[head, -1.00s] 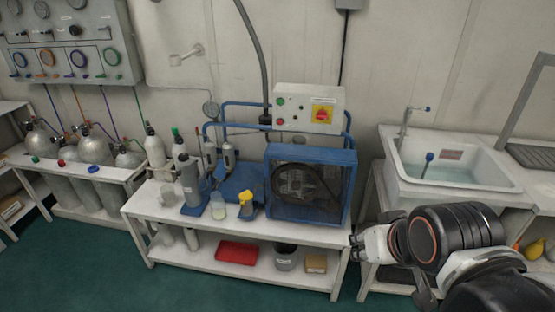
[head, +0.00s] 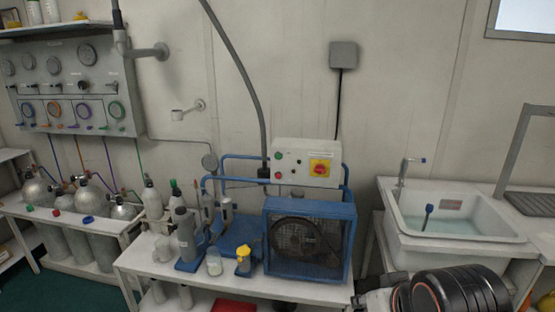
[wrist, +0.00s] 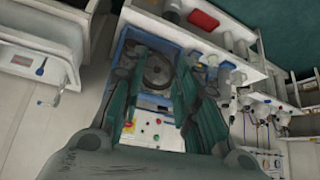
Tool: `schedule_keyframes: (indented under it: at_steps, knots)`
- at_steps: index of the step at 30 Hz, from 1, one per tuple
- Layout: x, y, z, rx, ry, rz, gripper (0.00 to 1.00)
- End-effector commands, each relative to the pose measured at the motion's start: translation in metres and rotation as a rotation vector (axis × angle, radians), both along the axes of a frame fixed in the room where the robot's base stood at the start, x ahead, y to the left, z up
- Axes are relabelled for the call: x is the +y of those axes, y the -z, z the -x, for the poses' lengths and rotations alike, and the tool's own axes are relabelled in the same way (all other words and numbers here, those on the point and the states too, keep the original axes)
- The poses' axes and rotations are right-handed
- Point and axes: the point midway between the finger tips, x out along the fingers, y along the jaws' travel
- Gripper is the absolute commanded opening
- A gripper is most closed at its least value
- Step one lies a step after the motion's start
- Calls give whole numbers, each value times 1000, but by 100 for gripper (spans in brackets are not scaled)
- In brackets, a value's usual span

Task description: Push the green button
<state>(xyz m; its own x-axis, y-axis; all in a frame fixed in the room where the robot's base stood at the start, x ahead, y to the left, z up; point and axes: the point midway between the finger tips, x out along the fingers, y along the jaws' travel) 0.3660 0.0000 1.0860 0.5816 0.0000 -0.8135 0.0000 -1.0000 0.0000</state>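The green button (head: 278,156) is small and round, at the upper left of the pale control box (head: 307,162) on the compressor. A red button (head: 278,177) sits below it. To their right is a yellow plate with a red switch (head: 320,168).
The blue compressor with its caged fan (head: 305,235) stands below the box on a white bench (head: 135,262). Bottles and a yellow-topped container (head: 243,260) stand left of it. A sink (head: 450,225) is at right. Gas cylinders and a gauge panel (head: 70,85) are at left.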

Motion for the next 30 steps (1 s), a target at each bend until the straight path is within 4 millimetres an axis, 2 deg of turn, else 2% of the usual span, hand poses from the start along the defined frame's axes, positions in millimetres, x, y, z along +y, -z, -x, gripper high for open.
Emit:
schedule_keyframes:
  at_steps: [7, 11, 30]
  knots:
    - [0, 0, 0, 0, 0, 0, 29]
    - [0, 0, 0, 0, 0, 0, 0]
    - [0, 0, 0, 0, 0, 0, 0]
